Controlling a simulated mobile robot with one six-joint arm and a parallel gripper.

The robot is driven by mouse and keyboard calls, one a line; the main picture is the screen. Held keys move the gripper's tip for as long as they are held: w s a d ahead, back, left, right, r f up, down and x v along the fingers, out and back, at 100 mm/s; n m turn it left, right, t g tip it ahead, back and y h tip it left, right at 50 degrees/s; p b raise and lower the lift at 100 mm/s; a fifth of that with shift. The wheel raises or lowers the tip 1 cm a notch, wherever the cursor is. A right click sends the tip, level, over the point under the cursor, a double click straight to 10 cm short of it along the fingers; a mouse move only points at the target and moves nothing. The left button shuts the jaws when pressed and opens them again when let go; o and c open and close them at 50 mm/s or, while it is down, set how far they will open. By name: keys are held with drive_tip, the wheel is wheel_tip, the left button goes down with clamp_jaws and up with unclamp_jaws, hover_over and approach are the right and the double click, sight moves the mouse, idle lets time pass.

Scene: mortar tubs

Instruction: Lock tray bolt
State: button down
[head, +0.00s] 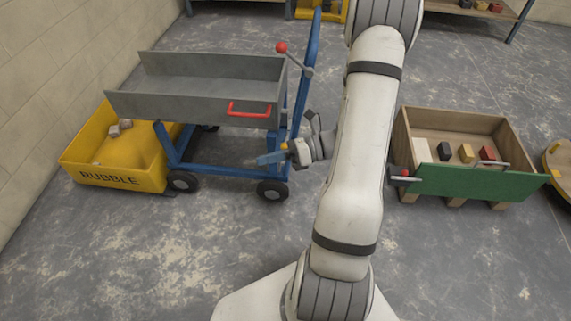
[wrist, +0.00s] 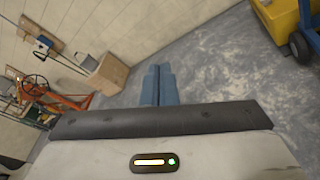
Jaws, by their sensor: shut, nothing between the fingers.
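A grey tray (head: 190,92) sits on a blue wheeled cart (head: 215,168) at the left in the head view, with a red handle (head: 249,109) on its front. A grey lever with a red ball knob (head: 281,47) slants up from the cart's blue upright, at the tray's right end. I cannot make out a separate bolt on the tray. My gripper (head: 270,158) is low beside the cart's right end, below the tray and well apart from the red knob. Its blue fingers (wrist: 157,85) are together and empty in the wrist view.
A yellow rubble tub (head: 120,165) stands left of the cart. At the right is a wooden box (head: 455,122) with a green front (head: 470,183), a small red-topped latch (head: 404,173) and several blocks inside. The floor in front of the cart is clear.

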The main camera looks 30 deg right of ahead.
drive_tip(key=d+f+m+t+h+b, duration=0.4)
drive_tip(key=d+f+m+t, duration=0.2)
drive_tip(key=f+m, duration=0.4)
drive_tip(key=d+f+m+t+h+b, duration=0.4)
drive_tip(key=d+f+m+t, duration=0.3)
drive_tip(key=f, duration=0.6)
drive_tip(key=d+m, duration=0.2)
drive_tip(key=m, duration=0.1)
drive_tip(key=shift+w+d+f+h, duration=0.25)
drive_tip(key=shift+w+h, duration=0.15)
drive_tip(key=d+b+x, duration=0.1)
drive_tip(key=b+x, duration=0.1)
drive_tip(key=x, duration=0.4)
drive_tip(key=w+d+r+b+x, duration=0.1)
drive_tip(key=b+x, duration=0.1)
drive_tip(key=x, duration=0.5)
drive_tip(key=shift+d, duration=0.3)
drive_tip(key=shift+s, duration=0.1)
